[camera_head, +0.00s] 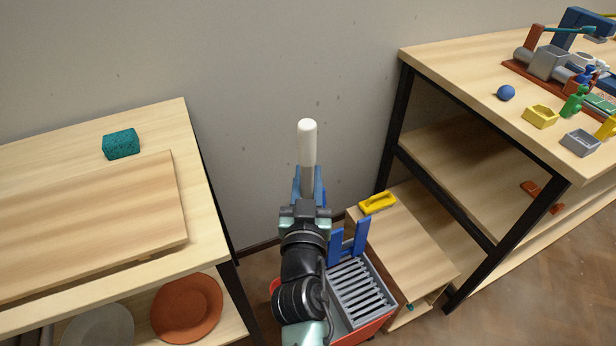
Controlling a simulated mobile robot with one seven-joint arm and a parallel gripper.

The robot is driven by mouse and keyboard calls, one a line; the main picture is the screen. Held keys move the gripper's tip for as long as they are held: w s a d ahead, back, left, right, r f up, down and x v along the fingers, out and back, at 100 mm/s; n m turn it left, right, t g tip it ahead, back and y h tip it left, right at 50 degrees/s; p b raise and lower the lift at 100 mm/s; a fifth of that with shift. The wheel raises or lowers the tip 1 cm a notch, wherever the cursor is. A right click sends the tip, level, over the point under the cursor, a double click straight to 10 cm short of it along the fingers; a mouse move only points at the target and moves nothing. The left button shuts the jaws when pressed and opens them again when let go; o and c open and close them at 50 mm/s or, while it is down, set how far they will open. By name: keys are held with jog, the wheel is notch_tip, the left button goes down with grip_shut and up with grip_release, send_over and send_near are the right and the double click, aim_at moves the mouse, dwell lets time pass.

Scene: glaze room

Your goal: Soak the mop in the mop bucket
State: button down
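My gripper (308,184) is in the middle of the head view, its two fingers on either side of a pale upright handle. It looks shut on this handle, which appears to be the mop (307,143). The rounded top of the handle rises above the fingers. The rest of the mop is hidden behind my arm, so I cannot tell where its head is. The red mop bucket (364,332) stands on the floor below and to the right, with a grey slatted wringer (361,292) and blue upright parts. My arm hides the bucket's left part.
A wooden table (208,220) at left holds a teal sponge-like block (121,144) and a board. A low wooden box (408,250) with a yellow object (377,203) stands right of the bucket. A workbench (450,75) with several small items is farther right. The wall is close behind.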

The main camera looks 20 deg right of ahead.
notch_tip(320, 180, down, 8)
jog(key=b, duration=0.8)
jog(key=shift+r, duration=0.15)
dwell(0.8)
notch_tip(320, 180, up, 17)
jog(key=p, duration=1.5)
jog(key=shift+r, duration=0.2)
dwell(1.1)
